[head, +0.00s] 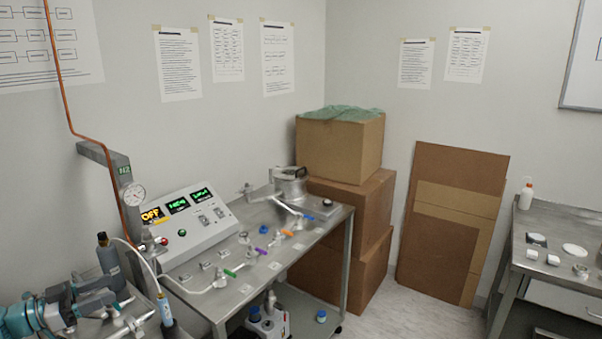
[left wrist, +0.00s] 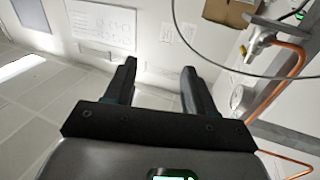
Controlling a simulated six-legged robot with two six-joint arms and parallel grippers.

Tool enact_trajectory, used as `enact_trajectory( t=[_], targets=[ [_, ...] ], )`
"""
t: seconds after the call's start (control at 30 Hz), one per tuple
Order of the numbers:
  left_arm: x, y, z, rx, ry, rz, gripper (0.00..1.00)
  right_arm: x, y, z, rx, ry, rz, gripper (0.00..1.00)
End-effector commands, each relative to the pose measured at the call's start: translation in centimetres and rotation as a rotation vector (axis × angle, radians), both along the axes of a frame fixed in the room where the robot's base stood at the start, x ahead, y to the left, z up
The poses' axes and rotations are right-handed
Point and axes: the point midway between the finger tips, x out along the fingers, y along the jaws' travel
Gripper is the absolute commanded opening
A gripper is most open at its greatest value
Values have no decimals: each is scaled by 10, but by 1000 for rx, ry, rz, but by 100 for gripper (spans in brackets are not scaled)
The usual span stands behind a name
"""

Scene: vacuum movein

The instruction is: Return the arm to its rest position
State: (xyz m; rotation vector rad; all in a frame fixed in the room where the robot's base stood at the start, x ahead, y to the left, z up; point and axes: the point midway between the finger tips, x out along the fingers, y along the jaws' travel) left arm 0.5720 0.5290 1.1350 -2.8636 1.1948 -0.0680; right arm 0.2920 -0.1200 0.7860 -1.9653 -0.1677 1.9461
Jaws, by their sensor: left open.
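My left arm comes in at the lower left corner of the head view, with teal and grey links. Its gripper (head: 118,312) is small there, in front of the left end of the steel bench (head: 222,293). In the left wrist view my left gripper (left wrist: 159,66) is open. Its two dark fingers stand apart with nothing between them, facing the pale wall with posted sheets (left wrist: 101,25). My right gripper is not in view.
A control box (head: 196,222) with lit displays, a gauge (head: 133,195), a dark bottle (head: 107,256) and an orange pipe (head: 62,90) are near the arm. Cardboard boxes (head: 340,150) stand behind the bench. A second table (head: 556,228) is at the right. Floor shows between them.

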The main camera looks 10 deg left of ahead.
Motion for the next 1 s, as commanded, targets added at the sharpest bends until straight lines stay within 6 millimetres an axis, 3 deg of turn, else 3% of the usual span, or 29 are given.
enact_trajectory(
  t=[0.17,0.43,0.57,0.67,0.77,0.8,0.87,1.0],
  targets=[
    [28,-53,7,-80,12,-113,55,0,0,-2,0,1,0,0],
    [81,-152,12,-398,39,-237,55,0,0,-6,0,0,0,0],
    [110,-211,-2,-605,93,-197,55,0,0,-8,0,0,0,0],
    [126,-260,-32,-748,193,-95,55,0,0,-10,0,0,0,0],
    [128,-306,-82,-825,347,58,55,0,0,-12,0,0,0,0],
    [123,-323,-107,-832,424,128,55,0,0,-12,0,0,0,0],
    [106,-348,-148,-816,555,235,55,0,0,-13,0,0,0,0],
    [39,-388,-236,-683,853,443,55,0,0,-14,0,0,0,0]
  ],
)
